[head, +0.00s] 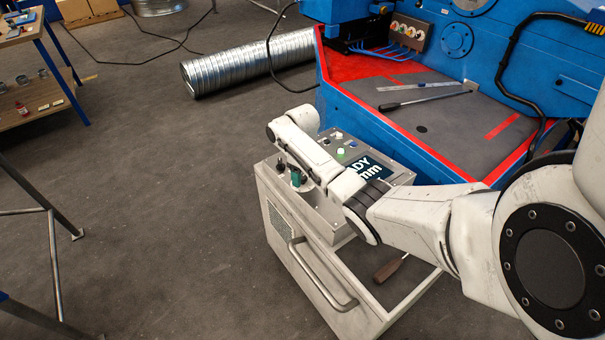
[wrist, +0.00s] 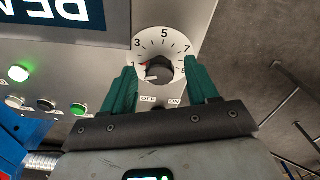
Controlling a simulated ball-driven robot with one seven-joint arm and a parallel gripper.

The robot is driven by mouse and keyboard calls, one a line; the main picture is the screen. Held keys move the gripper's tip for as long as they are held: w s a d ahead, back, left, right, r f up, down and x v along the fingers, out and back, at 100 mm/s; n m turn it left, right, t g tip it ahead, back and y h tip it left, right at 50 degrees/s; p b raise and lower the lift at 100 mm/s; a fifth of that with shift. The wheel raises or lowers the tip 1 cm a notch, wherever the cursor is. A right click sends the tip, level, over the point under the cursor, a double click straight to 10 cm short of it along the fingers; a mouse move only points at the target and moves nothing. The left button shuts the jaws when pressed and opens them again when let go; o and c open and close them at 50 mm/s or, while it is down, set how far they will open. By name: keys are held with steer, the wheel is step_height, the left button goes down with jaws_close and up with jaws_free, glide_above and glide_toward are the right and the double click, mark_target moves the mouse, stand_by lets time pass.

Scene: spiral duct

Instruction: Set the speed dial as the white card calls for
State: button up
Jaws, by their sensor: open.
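The speed dial (wrist: 159,70) is a dark round knob on a white numbered plate, with 3, 5 and 7 readable in the wrist view. A small orange mark at the knob's edge points to the left, below the 3. My gripper (wrist: 160,68) is open, its two green fingers on either side of the knob. I cannot tell whether they touch it. I do not see the white card in either view.
The box top has a dark screen (head: 376,165), a lit green lamp (head: 340,155) and an OFF/ON marking by the dial. A handle (head: 310,280) projects from its front.

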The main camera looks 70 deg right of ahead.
steer(key=c, duration=1)
steer(key=shift+c, duration=0.2)
steer(key=shift+m, duration=0.3)
steer(key=m, duration=0.1)
steer(key=m+p, duration=0.1)
steer(key=shift+w+a+r+m, duration=0.1)
steer(key=shift+w+m, duration=0.05)
steer(key=shift+m, duration=0.25)
steer(key=m, duration=0.4)
steer(key=shift+g+h, duration=0.3)
steer(key=shift+g, duration=0.1)
steer(key=m, duration=0.4)
steer(key=shift+w, duration=0.1)
steer(key=shift+m+g+b, duration=0.5)
steer(key=shift+m+b, duration=0.3)
steer(key=shift+m, duration=1.4)
